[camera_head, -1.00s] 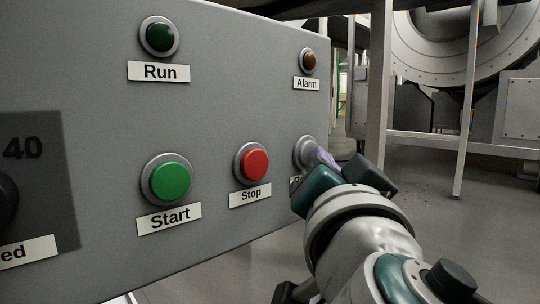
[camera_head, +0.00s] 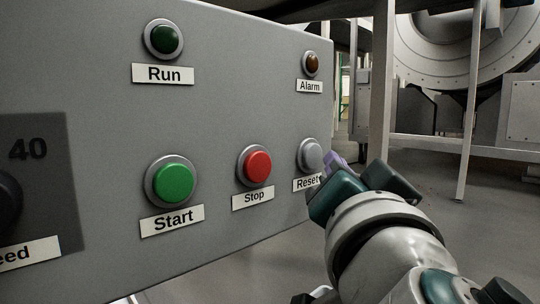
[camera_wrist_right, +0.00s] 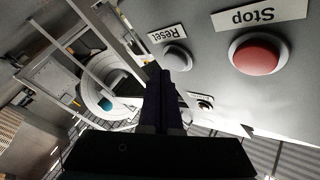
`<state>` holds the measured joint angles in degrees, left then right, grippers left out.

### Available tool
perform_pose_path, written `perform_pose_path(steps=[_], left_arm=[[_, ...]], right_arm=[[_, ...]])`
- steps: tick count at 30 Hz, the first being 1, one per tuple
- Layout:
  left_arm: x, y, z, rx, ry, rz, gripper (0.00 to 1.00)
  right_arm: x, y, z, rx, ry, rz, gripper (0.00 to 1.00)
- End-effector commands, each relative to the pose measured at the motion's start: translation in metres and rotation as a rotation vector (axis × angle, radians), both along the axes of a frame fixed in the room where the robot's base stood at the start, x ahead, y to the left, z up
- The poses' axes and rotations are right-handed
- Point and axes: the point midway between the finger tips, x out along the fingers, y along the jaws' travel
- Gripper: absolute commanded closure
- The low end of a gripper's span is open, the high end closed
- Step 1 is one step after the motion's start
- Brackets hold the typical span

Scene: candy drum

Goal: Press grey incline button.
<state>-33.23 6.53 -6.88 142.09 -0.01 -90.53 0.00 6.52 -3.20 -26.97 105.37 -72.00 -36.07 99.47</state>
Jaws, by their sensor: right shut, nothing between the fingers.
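A grey round button (camera_head: 311,155) sits at the right end of the slanted grey control panel (camera_head: 230,110), above a label reading "Reset". No label reading "incline" shows. The grey button also appears in the right wrist view (camera_wrist_right: 177,59), upside down beside the red Stop button. My right gripper (camera_head: 334,162) is just to the right of the grey button, with its purple fingertips near the panel's right edge. It is shut and empty. In the right wrist view its dark fingers (camera_wrist_right: 165,88) point toward the area next to the grey button, apparently apart from it. My left gripper is not in view.
The panel also carries a green Start button (camera_head: 173,182), a red Stop button (camera_head: 257,166), a dark green Run lamp (camera_head: 164,39), an amber Alarm lamp (camera_head: 312,64) and a dark knob (camera_head: 8,200) at the left. A large drum machine (camera_head: 465,40) stands behind. Open floor lies right of the panel.

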Motion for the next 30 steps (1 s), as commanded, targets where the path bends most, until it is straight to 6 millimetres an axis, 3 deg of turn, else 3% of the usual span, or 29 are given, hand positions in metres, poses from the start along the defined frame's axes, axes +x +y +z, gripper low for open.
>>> perform_pose_path(steps=[7,21,30], left_arm=[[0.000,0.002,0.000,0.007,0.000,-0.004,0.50],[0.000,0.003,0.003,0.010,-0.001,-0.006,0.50],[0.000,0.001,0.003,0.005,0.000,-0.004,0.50]], right_arm=[[-0.003,-0.002,0.000,0.000,0.000,0.000,1.00],[-0.037,-0.029,0.000,0.000,0.000,0.000,1.00],[-0.039,-0.031,0.000,0.000,0.000,0.000,1.00]])
